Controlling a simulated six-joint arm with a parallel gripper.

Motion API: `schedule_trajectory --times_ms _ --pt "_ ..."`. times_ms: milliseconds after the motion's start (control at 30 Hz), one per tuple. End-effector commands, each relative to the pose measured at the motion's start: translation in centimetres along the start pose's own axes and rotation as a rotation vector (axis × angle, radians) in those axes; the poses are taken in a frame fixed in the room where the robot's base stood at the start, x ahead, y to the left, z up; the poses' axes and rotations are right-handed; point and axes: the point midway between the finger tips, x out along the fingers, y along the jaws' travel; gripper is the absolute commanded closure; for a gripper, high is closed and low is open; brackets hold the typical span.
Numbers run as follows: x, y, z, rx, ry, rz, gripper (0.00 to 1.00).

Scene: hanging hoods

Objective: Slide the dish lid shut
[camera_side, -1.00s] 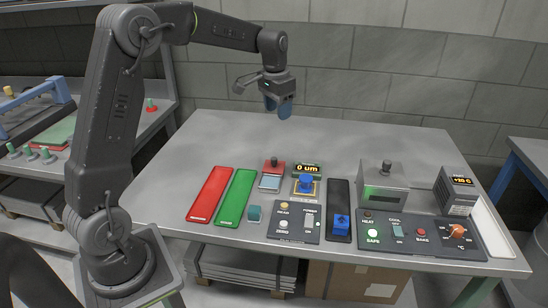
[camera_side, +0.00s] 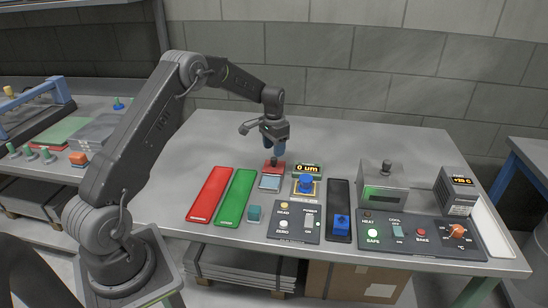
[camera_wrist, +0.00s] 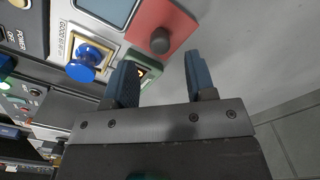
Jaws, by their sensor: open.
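The dish lid is a red plate (camera_side: 265,167) with a dark round knob (camera_side: 275,161), set behind the small dish (camera_side: 269,183), whose pale blue-grey inside shows uncovered. In the wrist view the red lid (camera_wrist: 158,14) and its knob (camera_wrist: 160,40) are at the top, with part of the dish (camera_wrist: 108,8) beside them. My gripper (camera_side: 276,149) points down just above the knob. Its two blue fingers (camera_wrist: 160,62) are open and empty in the wrist view, with the knob just beyond the gap. I cannot tell whether a finger touches the lid.
A 0 um readout (camera_side: 308,169) and a blue knob (camera_side: 306,181) stand close to the right. Red (camera_side: 209,195) and green (camera_side: 236,198) strips lie to the left. A grey box with a knob (camera_side: 382,187) is farther right. The table (camera_side: 215,135) behind is clear.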

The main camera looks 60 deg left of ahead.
Motion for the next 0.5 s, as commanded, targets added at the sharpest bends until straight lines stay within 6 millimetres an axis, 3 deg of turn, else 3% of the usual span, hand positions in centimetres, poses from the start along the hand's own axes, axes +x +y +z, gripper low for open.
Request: schedule_trajectory --times_ms 200,500 --pt "3.2 0.0 0.0 0.0 0.0 0.0 0.49" --pt "4.3 0.0 0.0 0.0 0.002 -0.001 0.49"
